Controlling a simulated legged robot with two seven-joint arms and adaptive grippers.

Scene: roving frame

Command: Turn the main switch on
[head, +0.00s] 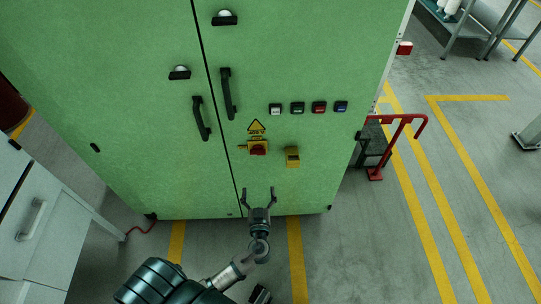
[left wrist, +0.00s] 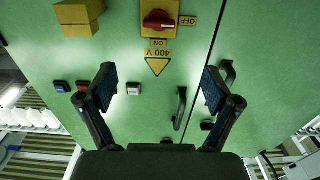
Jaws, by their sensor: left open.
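The main switch (head: 258,150) is a red rotary knob on a yellow plate, on the front of a green cabinet (head: 160,140). In the left wrist view, which is upside down, the red knob (left wrist: 159,19) lies sideways, in line with the OFF label (left wrist: 188,21); the ON label (left wrist: 159,43) is beside the knob. My left gripper (head: 258,190) is open and empty, below the switch in the head view and apart from it. In the left wrist view its two fingers (left wrist: 160,88) are spread, with the knob beyond them.
A yellow box (head: 292,157) is right of the switch. Above are a row of buttons (head: 308,108) and black door handles (head: 228,94). A red rail (head: 397,140) stands right of the cabinet and a white drawer unit (head: 40,225) at left. The floor in front has free room.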

